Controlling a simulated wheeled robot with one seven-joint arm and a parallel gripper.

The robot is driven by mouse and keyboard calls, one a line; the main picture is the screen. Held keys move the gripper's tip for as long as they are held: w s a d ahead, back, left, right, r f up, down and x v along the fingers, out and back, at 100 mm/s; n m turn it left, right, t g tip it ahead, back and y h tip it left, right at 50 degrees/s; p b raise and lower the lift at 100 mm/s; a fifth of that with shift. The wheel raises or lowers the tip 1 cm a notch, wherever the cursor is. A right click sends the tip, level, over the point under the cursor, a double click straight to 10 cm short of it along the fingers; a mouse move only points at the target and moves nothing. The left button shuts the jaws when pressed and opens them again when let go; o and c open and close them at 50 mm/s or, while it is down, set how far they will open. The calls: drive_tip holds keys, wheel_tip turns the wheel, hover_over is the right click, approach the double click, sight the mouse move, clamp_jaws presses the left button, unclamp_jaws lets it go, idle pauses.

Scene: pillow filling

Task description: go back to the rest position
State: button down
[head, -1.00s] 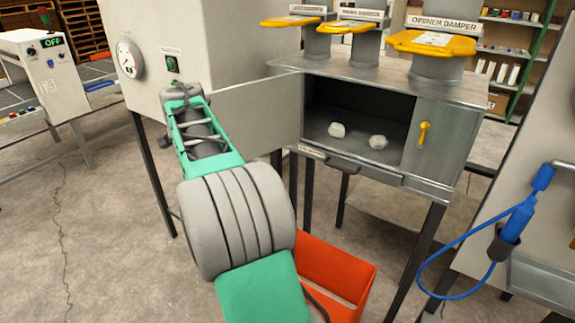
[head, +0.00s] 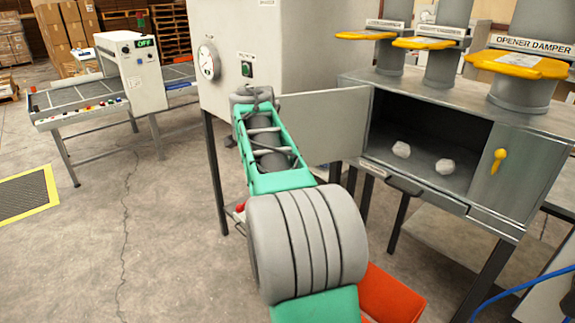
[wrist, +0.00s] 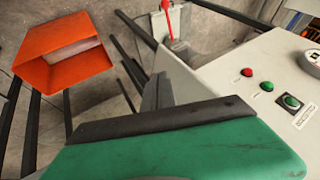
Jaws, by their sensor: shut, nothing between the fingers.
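My gripper (wrist: 157,92) shows in the wrist view as two dark grey fingers close together beyond the green housing of my arm. They are shut, with nothing seen between them. In the head view my green and grey arm reaches up from the bottom toward the grey cabinet; the fingers cannot be made out there.
A grey cabinet (head: 235,25) with a gauge stands behind my arm. To its right, an open metal box (head: 385,180) holds two white lumps (head: 401,149). An orange bin (head: 390,295) is below right.

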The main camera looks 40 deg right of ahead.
drive_tip(key=s+a+r+n, duration=0.2)
drive_tip(key=a+r, duration=0.3)
drive_tip(key=r, duration=0.3)
drive_tip(key=s+a+f+n+g+y, duration=0.1)
drive_tip(key=s+a+f+n, duration=0.15)
drive_tip(key=f, duration=0.35)
drive_tip(key=s+a+f+n+y, duration=0.1)
drive_tip(key=a+f+n, duration=0.15)
drive_tip(key=f, duration=0.35)
drive_tip(key=s+a+f+n+g, duration=0.1)
drive_tip(key=s+a+f+n, duration=0.1)
drive_tip(key=f+n, duration=0.3)
drive_tip(key=s+a+f+n+g+y, duration=0.1)
drive_tip(key=s+a+f+n, duration=0.1)
drive_tip(key=s+a+f, duration=0.4)
drive_tip(key=s+a+f+n+g+y, duration=0.15)
drive_tip(key=s+a+f, duration=0.25)
drive_tip(key=s+a, duration=0.4)
drive_tip(key=a+r+n+t, duration=0.2)
drive_tip(key=a+r, duration=0.2)
drive_tip(key=a, duration=0.2)
drive_tip(key=shift+s+p, duration=0.2)
drive_tip(key=shift+p, duration=0.2)
drive_tip(key=shift+a+r+y, duration=0.1)
drive_tip(key=shift+a+y, duration=0.1)
drive_tip(key=shift+y, duration=0.05)
